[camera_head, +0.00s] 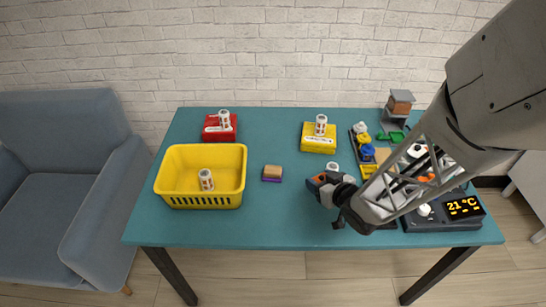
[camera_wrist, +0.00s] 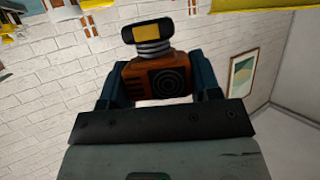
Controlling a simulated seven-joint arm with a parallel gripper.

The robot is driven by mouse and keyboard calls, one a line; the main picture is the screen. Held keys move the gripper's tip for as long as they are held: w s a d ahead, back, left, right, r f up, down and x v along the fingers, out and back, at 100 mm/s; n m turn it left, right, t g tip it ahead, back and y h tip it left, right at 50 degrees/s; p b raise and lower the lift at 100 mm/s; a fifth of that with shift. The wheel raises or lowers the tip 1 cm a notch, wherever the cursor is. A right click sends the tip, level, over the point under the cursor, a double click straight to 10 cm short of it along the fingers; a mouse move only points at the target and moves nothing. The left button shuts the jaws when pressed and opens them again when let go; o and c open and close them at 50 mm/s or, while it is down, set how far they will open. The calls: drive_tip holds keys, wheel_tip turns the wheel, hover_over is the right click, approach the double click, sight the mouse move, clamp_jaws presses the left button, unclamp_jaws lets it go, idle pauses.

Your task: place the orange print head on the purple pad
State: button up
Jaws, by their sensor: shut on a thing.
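The orange print head (camera_wrist: 158,77) sits between the two dark fingers of my gripper (camera_wrist: 160,90) in the wrist view. It has a ringed round face and a black and yellow top part. In the head view my gripper (camera_head: 326,188) is shut on the print head (camera_head: 319,180), which is partly hidden by the fingers. They are right of the purple pad (camera_head: 272,180). A small tan block (camera_head: 272,171) sits on the pad and covers most of it. The print head is apart from the pad.
A yellow basket (camera_head: 199,202) holding a white cylinder (camera_head: 206,180) stands left of the pad. A red box (camera_head: 220,133) and a yellow box (camera_head: 319,142) stand at the back. A dark display unit (camera_head: 463,218) and several small parts crowd the right. The front middle of the table is clear.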

drive_tip(key=s+a+n+g+y, duration=0.1)
drive_tip(key=a+n+g+y, duration=0.1)
drive_tip(key=a, duration=0.7)
drive_tip(key=shift+s+a+f+n+y, duration=0.15)
drive_tip(key=shift+f+n+y, duration=0.15)
drive_tip(key=shift+n, duration=0.1)
hover_over(273, 169)
drive_tip(key=shift+f, duration=0.7)
drive_tip(key=shift+f, duration=0.15)
drive_tip(key=shift+f, duration=1.65)
drive_tip(key=shift+f, duration=0.1)
drive_tip(key=o, duration=1)
